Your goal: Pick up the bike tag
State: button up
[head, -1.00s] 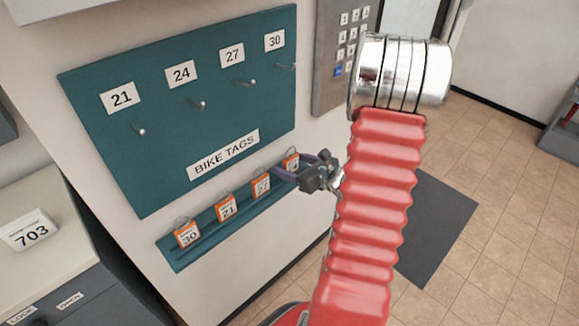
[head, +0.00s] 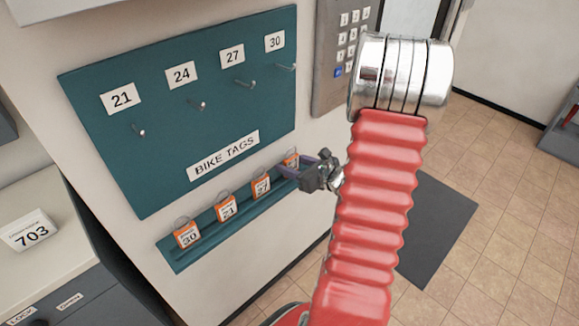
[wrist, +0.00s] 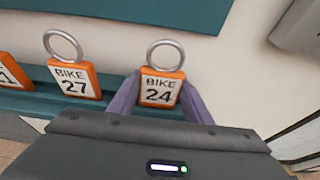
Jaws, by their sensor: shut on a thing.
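An orange bike tag 24 (wrist: 161,88) with a white face and metal ring stands at the right end of the teal ledge. My gripper (wrist: 160,98) is shut on this tag, one purple finger on each side of it. In the head view my gripper (head: 293,166) covers part of the same tag (head: 291,158). Bike tags 27 (head: 261,187), 21 (head: 226,209) and 30 (head: 187,234) stand on the ledge to the left, rings upward. Tag 27 (wrist: 75,80) is close to my left finger in the wrist view, apart from it.
The teal board (head: 160,140) above has pegs labelled 21, 24, 27 and 30, all empty. The ledge (head: 207,232) runs below it. A keypad panel (head: 340,60) is on the wall at right. A counter (head: 70,215) with a 703 sign is at left.

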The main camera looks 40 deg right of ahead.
aim_at(291, 147)
jog(key=shift+r, duration=4.75)
jog(key=shift+s, duration=0.1)
